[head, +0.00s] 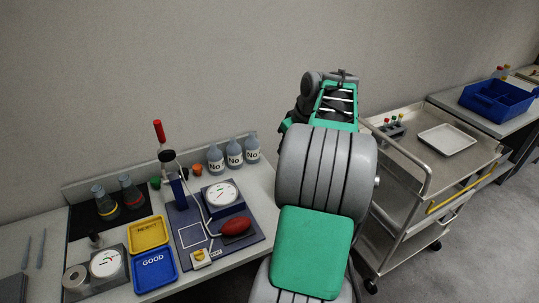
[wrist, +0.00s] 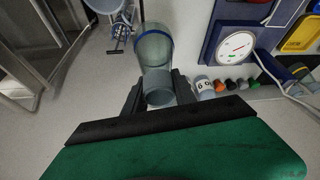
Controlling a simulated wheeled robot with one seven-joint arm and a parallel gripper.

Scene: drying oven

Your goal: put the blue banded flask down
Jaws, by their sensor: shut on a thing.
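The blue banded flask (wrist: 152,48) shows in the wrist view, clear glass with a blue band around it and a grey neck end towards me. My gripper (wrist: 159,86) is shut on its neck, one dark finger on each side. In the head view my arm hides the gripper and this flask. Two other flasks, one yellow banded (head: 106,204) and one red banded (head: 131,193), stand on the black mat (head: 82,222) at the bench's left.
The bench carries a yellow REJECT tray (head: 149,232), a blue GOOD tray (head: 155,271), a blue rig with a dial (head: 222,193) and several labelled bottles (head: 234,154). A steel trolley (head: 405,168) stands right of my arm. A blue crate (head: 497,100) sits beyond it.

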